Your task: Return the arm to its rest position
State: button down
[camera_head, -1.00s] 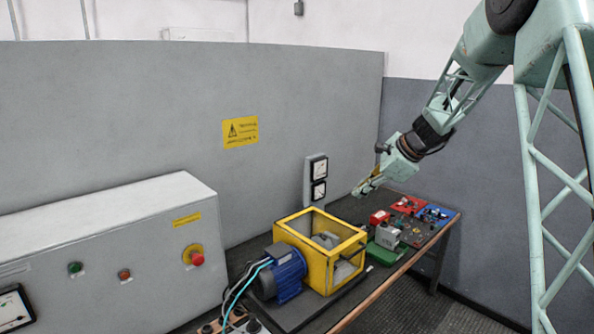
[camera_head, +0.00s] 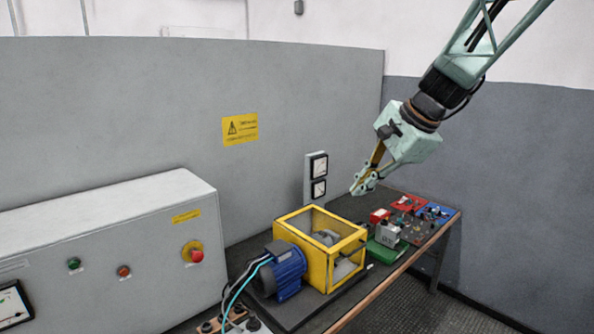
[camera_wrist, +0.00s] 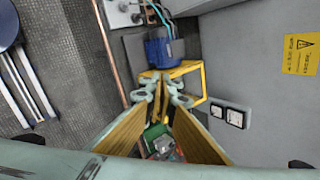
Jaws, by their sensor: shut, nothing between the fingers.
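My gripper (camera_head: 362,186) hangs from the arm above the workbench (camera_head: 400,264), pointing down and to the left. Its fingers are together with nothing between them. In the head view it is above and right of the yellow frame box (camera_head: 318,250). In the wrist view my gripper (camera_wrist: 162,88) covers part of the yellow frame (camera_wrist: 202,92), and the blue motor (camera_wrist: 160,52) shows beyond it. The arm reaches up to the upper right edge of the head view.
A blue motor (camera_head: 284,270) sits beside the yellow box. Red and blue panels (camera_head: 436,213) and a grey device (camera_head: 388,234) lie further right on the bench. A grey control cabinet (camera_head: 110,250) with a red button stands left. Two gauges (camera_head: 318,178) are on the wall.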

jog(key=s+r+n+h+b, duration=0.2)
jog(key=s+n, duration=0.5)
jog(key=s, duration=1.8)
jog(key=s+d+f+n+h, duration=0.1)
jog(key=s+d+f+n, duration=0.1)
jog(key=s, duration=0.9)
jog(key=s+d+f+n+h+b, duration=0.1)
jog(key=s+d+f+n, duration=0.1)
jog(key=s, duration=0.9)
jog(key=shift+s+d+f+n+g+h, duration=0.15)
jog(key=shift+s+f+n+g+h, duration=0.2)
jog(key=shift+f+n, duration=0.6)
jog(key=shift+r+n, duration=0.25)
jog(key=shift+r, duration=0.05)
